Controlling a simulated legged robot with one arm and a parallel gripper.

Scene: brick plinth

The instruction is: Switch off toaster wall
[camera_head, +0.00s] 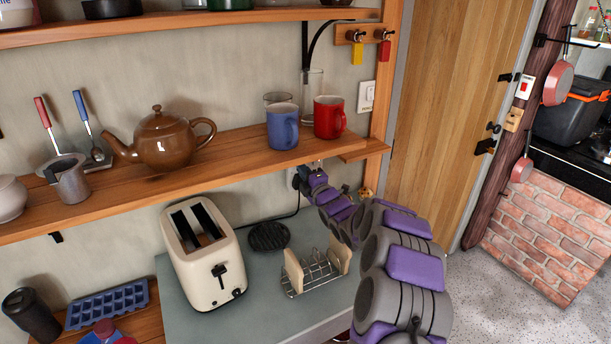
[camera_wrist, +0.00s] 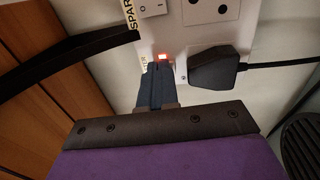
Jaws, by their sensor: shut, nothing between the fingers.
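The cream toaster (camera_head: 212,262) stands on the grey counter, its slots upward and its black lever facing front. In the wrist view, the white wall socket panel (camera_wrist: 266,40) holds a black plug (camera_wrist: 213,70) with a cord leading right. In the head view, my gripper (camera_head: 303,180) is at the wall under the shelf.
The wooden shelf (camera_head: 222,150) above my gripper carries a brown teapot (camera_head: 166,138), a blue mug (camera_head: 283,128) and a red mug (camera_head: 328,118). A toast rack (camera_head: 313,272) stands on the counter beneath my arm. A dark curved bar (camera_wrist: 65,55) crosses the wrist view's left.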

